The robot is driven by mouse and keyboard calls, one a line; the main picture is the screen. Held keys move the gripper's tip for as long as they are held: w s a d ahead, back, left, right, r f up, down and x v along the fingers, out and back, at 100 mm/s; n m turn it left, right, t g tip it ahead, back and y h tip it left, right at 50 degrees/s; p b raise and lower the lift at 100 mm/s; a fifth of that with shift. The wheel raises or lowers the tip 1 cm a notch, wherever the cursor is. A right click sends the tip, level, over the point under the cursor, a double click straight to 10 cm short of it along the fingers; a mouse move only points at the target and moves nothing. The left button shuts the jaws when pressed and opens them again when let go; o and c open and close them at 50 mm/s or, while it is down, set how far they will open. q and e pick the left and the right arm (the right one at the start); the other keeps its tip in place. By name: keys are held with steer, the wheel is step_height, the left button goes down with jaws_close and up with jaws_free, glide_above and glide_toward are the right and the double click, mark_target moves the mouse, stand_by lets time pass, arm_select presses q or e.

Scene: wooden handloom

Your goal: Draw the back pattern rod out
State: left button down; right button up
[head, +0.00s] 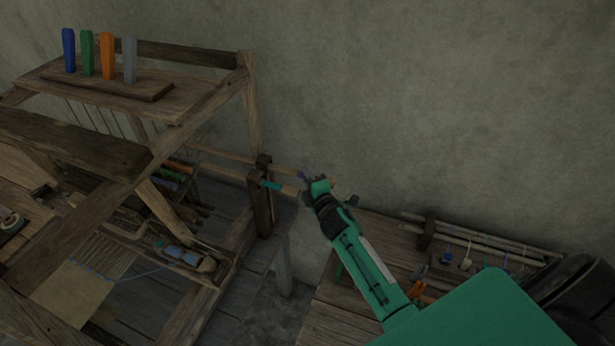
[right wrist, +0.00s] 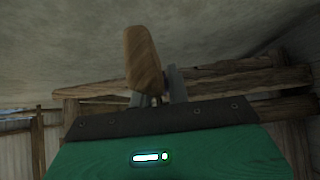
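Two pattern rods stick out from the right side of the wooden loom (head: 248,100) through a dark bracket. The back pattern rod (head: 285,171) has a purple band near its outer end. The front rod has a teal band (head: 271,185). My right gripper (head: 318,187) is at the outer end of the back rod, and its fingers hide part of it. In the right wrist view, a rounded wooden handle (right wrist: 144,60) stands at my fingertips (right wrist: 157,92) and covers much of one finger. I cannot tell whether the fingers press on it. My left gripper is not in view.
A bench (head: 340,305) at the right carries a rack (head: 427,230) with several light rods. Blue, green, orange and grey pegs (head: 107,55) stand on the loom's top shelf. The plain wall (head: 420,100) is close behind. A gap separates loom and bench.

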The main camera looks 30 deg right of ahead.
jaws_close()
steer(key=s+d+p, duration=0.1)
steer(key=s+d, duration=1)
steer(key=s, duration=0.2)
steer(key=shift+d, duration=0.4)
steer(key=shift+f, duration=0.1)
steer(key=o, duration=0.6)
jaws_free()
steer(key=shift+s, duration=0.1)
steer(key=shift+o, duration=0.4)
steer(key=shift+s+d, duration=0.15)
